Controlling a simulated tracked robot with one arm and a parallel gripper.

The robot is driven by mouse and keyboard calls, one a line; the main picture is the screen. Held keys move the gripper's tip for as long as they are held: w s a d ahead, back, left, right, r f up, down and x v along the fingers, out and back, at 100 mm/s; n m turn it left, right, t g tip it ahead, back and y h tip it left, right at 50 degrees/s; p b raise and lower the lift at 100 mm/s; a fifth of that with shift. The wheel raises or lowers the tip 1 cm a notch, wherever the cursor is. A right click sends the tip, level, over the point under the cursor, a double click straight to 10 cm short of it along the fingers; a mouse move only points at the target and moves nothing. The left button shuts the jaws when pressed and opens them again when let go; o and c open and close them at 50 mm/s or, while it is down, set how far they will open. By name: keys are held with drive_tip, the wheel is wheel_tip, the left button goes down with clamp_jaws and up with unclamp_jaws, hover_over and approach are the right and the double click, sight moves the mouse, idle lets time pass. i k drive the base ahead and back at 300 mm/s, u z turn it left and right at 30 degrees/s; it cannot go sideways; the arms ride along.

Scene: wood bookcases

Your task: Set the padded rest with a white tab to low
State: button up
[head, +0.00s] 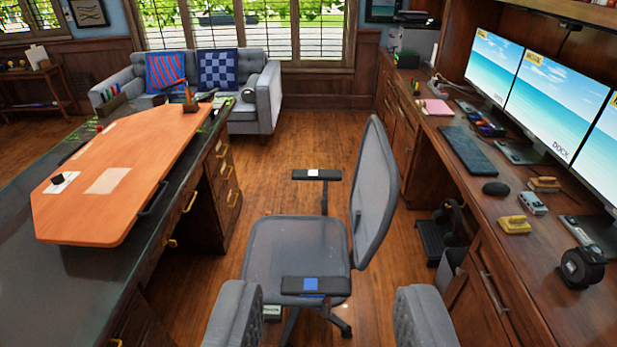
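A grey mesh office chair (295,247) stands in the aisle, its backrest to the right. Its far armrest is a black padded rest with a white tab (313,173), raised on a dark post clear above the seat. Its near armrest has a blue tab (310,284) and overlaps the seat's near edge in the picture. My gripper (329,287) shows as two grey ribbed fingers at the bottom edge, wide apart with nothing between them. It is on the near side of the chair, well short of the white-tabbed rest and apart from it.
A dark desk (85,275) with an orange board (125,180) is on the left. A long wooden desk (535,255) with monitors, a keyboard and small items runs along the right. A grey sofa (265,98) is at the back. Wood floor (295,150) is clear beyond the chair.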

sight(325, 175)
drive_tip(key=z, duration=0.5)
drive_tip(key=i, duration=1.05)
drive_tip(key=z, duration=0.35)
drive_tip(key=i, duration=1.35)
drive_tip(key=u, duration=0.95)
drive_tip(key=i, duration=0.45)
drive_tip(key=u, duration=0.3)
